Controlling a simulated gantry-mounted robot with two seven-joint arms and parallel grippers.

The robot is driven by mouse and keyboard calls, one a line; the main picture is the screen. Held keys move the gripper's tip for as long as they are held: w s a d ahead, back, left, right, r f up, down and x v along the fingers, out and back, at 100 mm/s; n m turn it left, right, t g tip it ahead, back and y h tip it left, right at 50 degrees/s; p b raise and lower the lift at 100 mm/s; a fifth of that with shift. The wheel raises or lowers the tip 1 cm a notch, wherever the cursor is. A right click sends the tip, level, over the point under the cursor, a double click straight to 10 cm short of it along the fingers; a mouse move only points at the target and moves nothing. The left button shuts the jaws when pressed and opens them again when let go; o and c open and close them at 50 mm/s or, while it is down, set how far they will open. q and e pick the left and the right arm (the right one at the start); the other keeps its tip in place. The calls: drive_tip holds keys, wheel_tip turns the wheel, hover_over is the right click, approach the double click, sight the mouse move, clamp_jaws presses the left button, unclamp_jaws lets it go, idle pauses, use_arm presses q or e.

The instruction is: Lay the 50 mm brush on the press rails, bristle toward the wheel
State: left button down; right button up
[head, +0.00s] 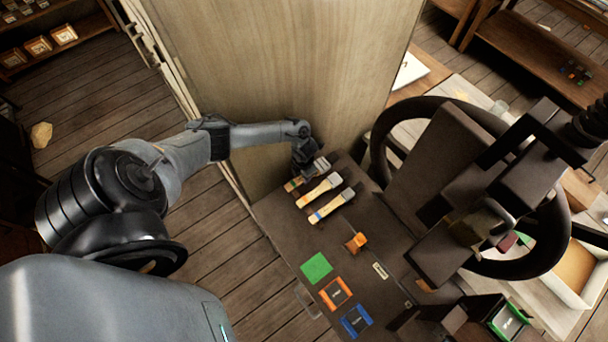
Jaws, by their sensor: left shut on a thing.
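Several paintbrushes lie side by side at the upper left of the dark table. The farthest brush (293,185) has green and orange on its handle. My left gripper (308,168) is shut on it at its upper right end, and the jaws partly hide it. A middle brush (312,194) and a nearer brush with a blue band (326,211) lie free beside it, dark ends toward the upper right. Their sizes cannot be read. The dark press (450,175) with its large black handwheel (381,150) stands to the right. Its rails cannot be made out clearly. My right gripper is not in view.
An orange object (356,242), a green square (316,268), an orange frame (335,293) and a blue frame (356,320) lie toward the front of the table. A tall wooden panel (280,70) stands close behind my left gripper.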

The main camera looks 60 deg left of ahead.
use_arm(q)
drive_tip(key=shift+f+b, duration=0.35)
drive_tip(key=c, duration=0.7)
unclamp_jaws()
drive_tip(key=shift+c, duration=0.2)
drive_tip(key=shift+r, duration=0.2)
wheel_tip(320, 180, up, 7)
drive_tip(key=p, duration=0.6)
drive_tip(key=shift+r, duration=0.15)
